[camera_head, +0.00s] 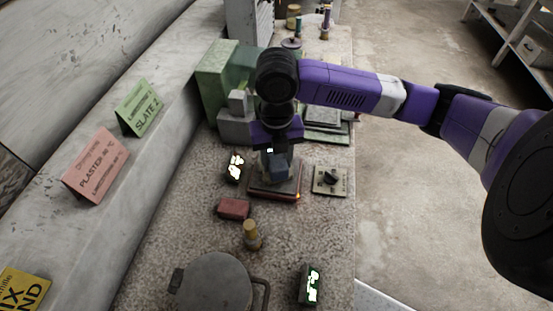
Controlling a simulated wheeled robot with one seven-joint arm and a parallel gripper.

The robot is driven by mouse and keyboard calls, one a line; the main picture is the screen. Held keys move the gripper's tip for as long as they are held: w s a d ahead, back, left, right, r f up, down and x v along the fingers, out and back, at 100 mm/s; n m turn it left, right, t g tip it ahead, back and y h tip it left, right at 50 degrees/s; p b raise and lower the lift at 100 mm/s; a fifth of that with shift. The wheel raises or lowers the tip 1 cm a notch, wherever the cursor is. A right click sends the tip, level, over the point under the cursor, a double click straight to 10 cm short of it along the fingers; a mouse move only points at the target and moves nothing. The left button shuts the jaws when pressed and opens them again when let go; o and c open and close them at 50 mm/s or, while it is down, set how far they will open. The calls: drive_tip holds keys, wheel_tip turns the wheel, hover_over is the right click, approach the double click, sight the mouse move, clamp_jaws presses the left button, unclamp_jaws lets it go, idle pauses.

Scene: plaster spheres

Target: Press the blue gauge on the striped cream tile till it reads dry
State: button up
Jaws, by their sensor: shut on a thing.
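My gripper (276,152) points down over the middle of the stone worktop, at the end of my purple and white arm. It is shut on the blue gauge (279,170), a small blue block with a small pale lit spot near its top. Below the gauge lies a square dark brown plate or tile (262,189) with a reddish edge and a small orange light at its right corner. The gauge looks close to this surface, but I cannot tell whether it touches. The fingers and gauge hide part of the surface. I cannot make out cream stripes.
A dark block with a bright display (234,166), a red block (234,208) and a knob plate (330,180) surround the square. A brass-topped piece (251,236), a round lidded pan (213,284) and a green-black display box (309,284) stand in front. Green blocks (217,75) stand behind.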

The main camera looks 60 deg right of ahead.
sight(277, 157)
drive_tip(key=shift+r+p, duration=2.55)
drive_tip(key=shift+r, duration=1)
drive_tip(key=shift+f, duration=0.1)
